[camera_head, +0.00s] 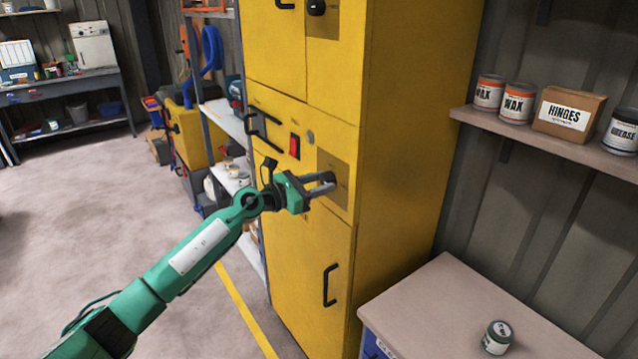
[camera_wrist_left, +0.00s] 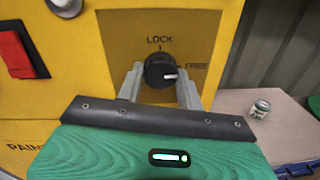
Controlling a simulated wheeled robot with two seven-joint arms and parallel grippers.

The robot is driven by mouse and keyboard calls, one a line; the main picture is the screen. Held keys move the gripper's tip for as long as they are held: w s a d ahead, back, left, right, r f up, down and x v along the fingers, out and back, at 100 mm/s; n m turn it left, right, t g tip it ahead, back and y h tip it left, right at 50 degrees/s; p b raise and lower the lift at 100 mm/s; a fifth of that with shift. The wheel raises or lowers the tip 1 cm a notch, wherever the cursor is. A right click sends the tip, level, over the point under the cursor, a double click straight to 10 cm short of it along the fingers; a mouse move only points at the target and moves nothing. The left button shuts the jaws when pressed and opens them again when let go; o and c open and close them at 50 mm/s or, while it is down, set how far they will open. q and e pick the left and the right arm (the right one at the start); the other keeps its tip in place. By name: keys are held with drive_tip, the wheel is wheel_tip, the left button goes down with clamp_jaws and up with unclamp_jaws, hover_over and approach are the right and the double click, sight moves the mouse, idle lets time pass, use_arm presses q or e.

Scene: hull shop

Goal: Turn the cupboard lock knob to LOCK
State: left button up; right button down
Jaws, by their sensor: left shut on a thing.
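The yellow cupboard (camera_head: 405,110) stands upright in the middle of the head view. Its black round lock knob (camera_wrist_left: 159,70) shows in the left wrist view on a brownish plate (camera_wrist_left: 115,30), with LOCK marked above it and FREE to its right. The knob's white mark points right, toward FREE. My left gripper (camera_head: 326,183) is at the cupboard front and shut on the knob, one finger on each side of it. In the head view the gripper hides the knob. My right gripper is not in view.
A red switch (camera_head: 294,146) and a black handle (camera_head: 264,130) sit up and left of the gripper; a lower door handle (camera_head: 330,285) is below. A bench (camera_head: 450,300) with a small can (camera_head: 497,337) stands at right. Open floor (camera_head: 80,220) lies left.

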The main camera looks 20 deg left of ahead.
use_arm(q)
drive_tip(key=n+p, duration=0.3)
drive_tip(key=n, duration=0.2)
drive_tip(key=shift+r, duration=0.1)
drive_tip(key=n+p, duration=0.3)
drive_tip(key=n, duration=0.1)
drive_tip(key=shift+n, duration=0.4)
drive_tip(key=n+p, duration=0.3)
drive_tip(key=n, duration=0.1)
drive_tip(key=shift+s+d+n+t, duration=0.1)
drive_tip(key=shift+n+t, duration=0.2)
drive_tip(key=shift+t, duration=0.1)
drive_tip(key=shift+n+p, duration=1.25)
drive_tip(key=shift+n, duration=0.65)
drive_tip(key=o, duration=1)
drive_tip(key=shift+f, duration=0.2)
